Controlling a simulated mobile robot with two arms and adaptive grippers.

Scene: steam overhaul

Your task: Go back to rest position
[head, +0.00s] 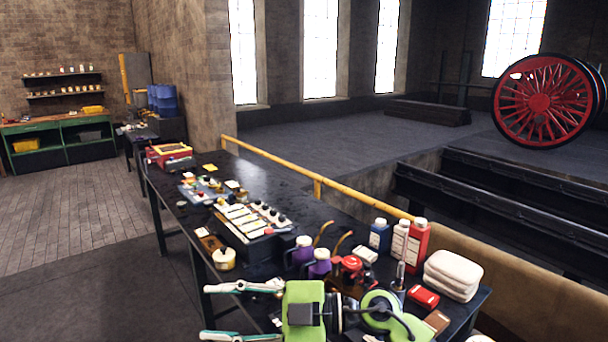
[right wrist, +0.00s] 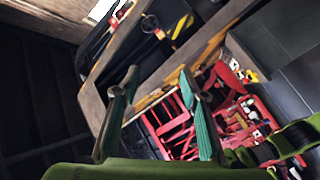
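My right gripper (head: 228,312) is at the bottom of the head view, in front of the near part of the long black table (head: 335,212). Its two pale, green-edged fingers point left and stand wide apart. In the right wrist view the right gripper (right wrist: 158,78) also shows open, with its fingers apart and nothing held between them. Red slatted things lie beyond the fingers there. My left gripper is not in the head view.
White folded cloths (head: 453,273), a red bottle (head: 417,243), a blue bottle (head: 380,236) and purple-bodied cans (head: 319,265) crowd the table's near end. A yellow rail (head: 290,170) runs behind it. Open floor (head: 90,265) lies left. A red spoked wheel (head: 540,103) stands far right.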

